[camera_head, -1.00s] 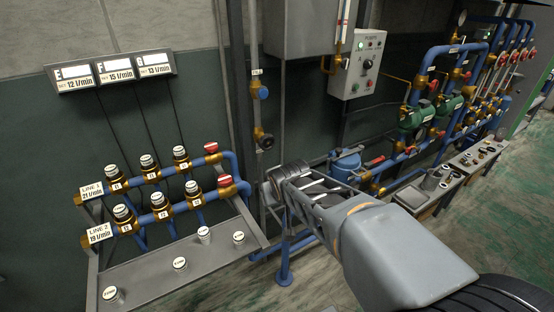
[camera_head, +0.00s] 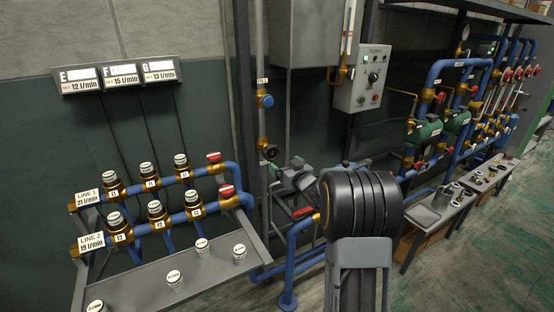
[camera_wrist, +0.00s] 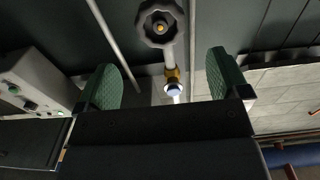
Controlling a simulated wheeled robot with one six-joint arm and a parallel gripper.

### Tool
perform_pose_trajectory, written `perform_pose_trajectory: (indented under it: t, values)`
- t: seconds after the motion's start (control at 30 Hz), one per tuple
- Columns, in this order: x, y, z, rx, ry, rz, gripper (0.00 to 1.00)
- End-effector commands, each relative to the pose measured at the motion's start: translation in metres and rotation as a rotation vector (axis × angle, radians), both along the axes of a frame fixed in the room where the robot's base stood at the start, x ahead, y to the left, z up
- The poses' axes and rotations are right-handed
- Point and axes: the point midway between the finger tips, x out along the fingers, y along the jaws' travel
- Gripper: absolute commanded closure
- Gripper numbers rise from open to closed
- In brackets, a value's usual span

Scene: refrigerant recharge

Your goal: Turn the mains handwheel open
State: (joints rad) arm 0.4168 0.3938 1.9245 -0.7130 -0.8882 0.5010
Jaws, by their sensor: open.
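A dark handwheel with a brass centre (camera_wrist: 160,22) shows at the top of the wrist view, on a pale pipe. It appears to be the black wheel (camera_head: 269,152) low on the vertical wall pipe in the head view. My gripper (camera_wrist: 160,65) is open and empty, its two green pads spread apart. The wheel lies beyond the fingertips and above the gap between them in the picture. A brass fitting with a pale blue end (camera_wrist: 180,88) shows between the pads. In the head view my wrist hides part of my gripper.
A blue knob (camera_head: 265,101) sits higher on the same wall pipe. A control box (camera_head: 364,78) hangs to the right. The valve rack (camera_head: 160,212) with red-handled valves and a grey shelf (camera_head: 150,275) is at left. Blue pipes (camera_head: 300,240) run below my arm.

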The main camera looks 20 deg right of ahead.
Motion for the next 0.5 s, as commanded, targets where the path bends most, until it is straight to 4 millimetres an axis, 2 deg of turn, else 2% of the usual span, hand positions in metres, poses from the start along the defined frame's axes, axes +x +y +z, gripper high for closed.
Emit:
perform_pose_trajectory:
  t: [0.5]
  values:
    - [0.063,0.008,0.001,0.0,0.002,0.0,0.06]
